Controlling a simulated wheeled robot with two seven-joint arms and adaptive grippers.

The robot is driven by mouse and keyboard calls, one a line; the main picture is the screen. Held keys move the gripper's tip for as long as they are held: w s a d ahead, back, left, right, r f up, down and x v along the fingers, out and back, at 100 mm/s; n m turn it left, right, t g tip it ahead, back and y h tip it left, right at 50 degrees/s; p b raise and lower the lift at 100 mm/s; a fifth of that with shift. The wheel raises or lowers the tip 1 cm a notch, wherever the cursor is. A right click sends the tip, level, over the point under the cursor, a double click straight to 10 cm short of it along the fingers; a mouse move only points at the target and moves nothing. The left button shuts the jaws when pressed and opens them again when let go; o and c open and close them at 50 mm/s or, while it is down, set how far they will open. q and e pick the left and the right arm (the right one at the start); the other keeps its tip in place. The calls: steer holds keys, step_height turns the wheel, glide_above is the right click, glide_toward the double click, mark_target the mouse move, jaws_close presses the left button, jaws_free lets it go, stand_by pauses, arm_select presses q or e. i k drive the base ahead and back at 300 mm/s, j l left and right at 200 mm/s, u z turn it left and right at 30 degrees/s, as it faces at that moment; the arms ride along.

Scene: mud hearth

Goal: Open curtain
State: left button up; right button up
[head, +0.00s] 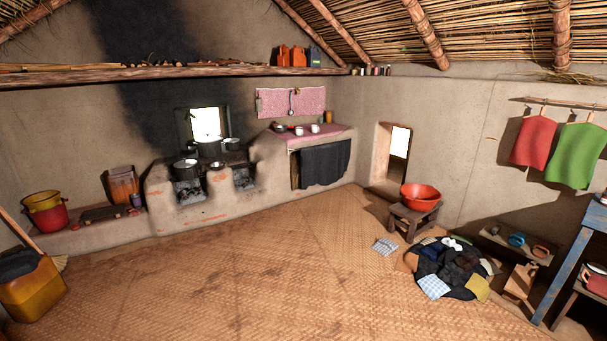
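A dark grey cloth curtain (325,164) hangs below the mud counter in the back corner, right of the hearth. It covers most of the opening under the counter. A narrow strip at its left edge shows the side of the opening. A pink patterned cloth (304,132) lies on the counter above it. Neither of my grippers is in the head view.
The woven mat floor (230,260) is mostly clear up to the curtain. A stool (413,219) with an orange basin (420,194) and a clothes pile (447,265) stand at right. The hearth (207,195) is left of the curtain.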

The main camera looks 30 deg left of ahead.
mark_target(303, 169)
steer(key=i+j+u, duration=0.3)
steer(key=i, duration=0.45)
steer(key=i+u, duration=0.3)
steer(key=i, duration=3.4)
steer(key=i+l+u, duration=0.1)
steer(key=i, duration=1.4)
steer(key=i+u, duration=0.1)
steer(key=i, duration=0.3)
steer(key=i+l+u, duration=0.15)
steer(key=i, duration=0.25)
steer(key=i+l+u, duration=0.1)
steer(key=i, duration=0.25)
steer(key=l, duration=0.05)
